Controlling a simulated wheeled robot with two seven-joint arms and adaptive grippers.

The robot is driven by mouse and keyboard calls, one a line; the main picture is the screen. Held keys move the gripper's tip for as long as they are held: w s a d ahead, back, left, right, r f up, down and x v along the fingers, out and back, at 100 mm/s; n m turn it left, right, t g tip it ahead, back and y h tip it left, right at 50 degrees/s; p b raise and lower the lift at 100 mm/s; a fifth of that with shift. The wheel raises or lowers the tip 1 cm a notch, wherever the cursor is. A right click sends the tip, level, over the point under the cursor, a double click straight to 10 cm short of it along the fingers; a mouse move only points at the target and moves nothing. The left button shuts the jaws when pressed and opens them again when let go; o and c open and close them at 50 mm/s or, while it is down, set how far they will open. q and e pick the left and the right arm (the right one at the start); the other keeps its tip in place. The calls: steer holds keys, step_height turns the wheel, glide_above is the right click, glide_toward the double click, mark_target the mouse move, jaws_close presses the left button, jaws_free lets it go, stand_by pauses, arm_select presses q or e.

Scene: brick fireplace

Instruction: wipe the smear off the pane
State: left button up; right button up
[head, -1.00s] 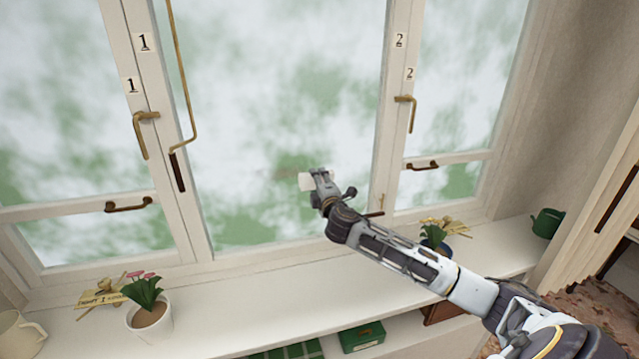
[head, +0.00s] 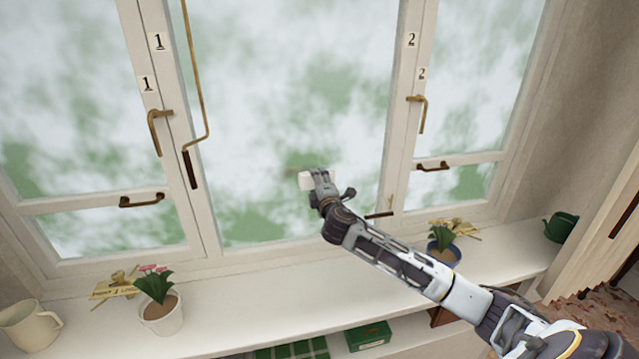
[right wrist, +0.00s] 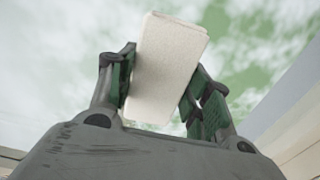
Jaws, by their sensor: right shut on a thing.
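The large middle pane (head: 270,90) shows cloudy white and green behind it. A faint brownish smear (head: 292,170) shows on it, just above and left of my right gripper; part of it may be hidden by what I hold. My right gripper (head: 318,180) is shut on a white block-like pad (head: 305,180), held at the pane's lower right part. In the right wrist view the pad (right wrist: 168,68) sits tilted between the two fingers (right wrist: 160,95). I cannot tell whether the pad touches the glass. My left gripper is not in view.
A long brass stay rod (head: 197,80) hangs at the pane's left. Window handles (head: 158,130) (head: 418,110) stick out from the frames. On the sill (head: 235,298) stand a pink-flowered pot (head: 160,318), a blue pot (head: 444,252), a cream mug (head: 30,325) and a green watering can (head: 562,227).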

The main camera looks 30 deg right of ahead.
mark_target(301, 185)
steer(key=shift+w+a, duration=0.1)
steer(key=shift+a, duration=0.2)
steer(key=shift+w+a, duration=0.15)
steer(key=shift+a, duration=0.3)
steer(key=shift+w+a, duration=0.2)
steer(key=shift+a, duration=0.8)
steer(key=shift+w+a, duration=0.1)
steer(key=shift+a, duration=0.2)
steer(key=shift+w+a+p, duration=0.25)
steer(key=shift+a+p, duration=0.05)
steer(key=shift+a, duration=0.35)
steer(key=shift+w+a, duration=0.2)
steer(key=shift+a, duration=0.45)
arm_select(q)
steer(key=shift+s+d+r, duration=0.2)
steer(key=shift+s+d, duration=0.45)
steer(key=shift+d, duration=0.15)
